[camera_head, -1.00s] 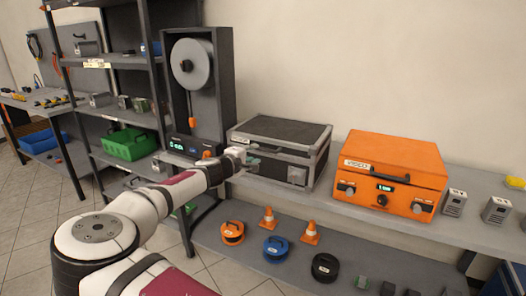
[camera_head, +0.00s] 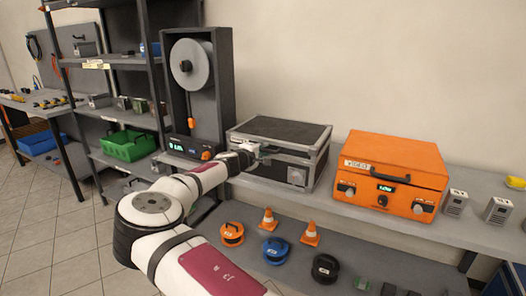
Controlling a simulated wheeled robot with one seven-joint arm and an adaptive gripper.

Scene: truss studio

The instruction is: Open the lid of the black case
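The black case (camera_head: 297,133) with silver edges stands on the grey bench, left of the orange case. Its lid looks closed, with a round fitting on the right part of its front. My gripper (camera_head: 264,153) is at the left part of the case's front, near the lid seam. It is small in the picture and partly hidden by my own wrist. I cannot tell whether the fingers touch the case or whether they are open.
An orange case (camera_head: 393,158) with knobs stands to the right. A spool machine (camera_head: 193,75) stands close on the left. The lower shelf (camera_head: 345,244) holds orange cones and several round reels. The wall is close behind the bench.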

